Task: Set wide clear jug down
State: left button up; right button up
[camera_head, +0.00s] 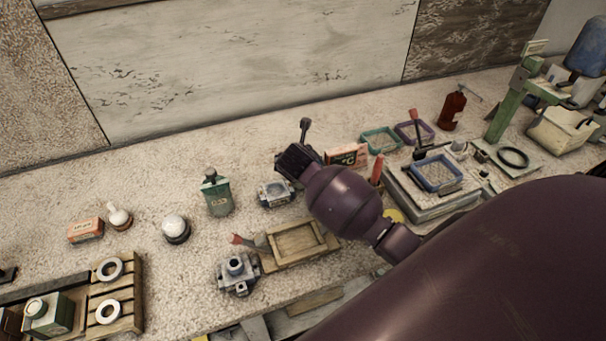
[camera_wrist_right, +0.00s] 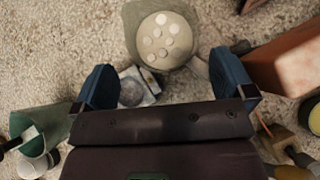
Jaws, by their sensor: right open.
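My right gripper (camera_head: 290,163) is at the end of the purple arm over the middle of the counter, mostly hidden by its own wrist in the head view. In the right wrist view its two blue fingers (camera_wrist_right: 166,82) stand wide apart. Just beyond and between them is a round, grey-olive vessel (camera_wrist_right: 132,22) with a pale, dotted disc inside, seen from above. It may be the wide clear jug; I cannot tell for sure. No clear jug shows plainly in the head view. My left gripper is out of view.
A grey metal block (camera_head: 276,193) lies close below the gripper. A pink box (camera_head: 347,157) stands to its right and a green container (camera_head: 216,194) to its left. A wooden tray (camera_head: 297,241) is nearer the front. Bare counter (camera_head: 150,175) lies at the left back.

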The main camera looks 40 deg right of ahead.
jog(key=shift+x, duration=2.75)
jog(key=shift+d+r, duration=0.1)
jog(key=shift+d, duration=0.05)
jog(key=shift+r, duration=0.1)
jog(key=c, duration=1.1)
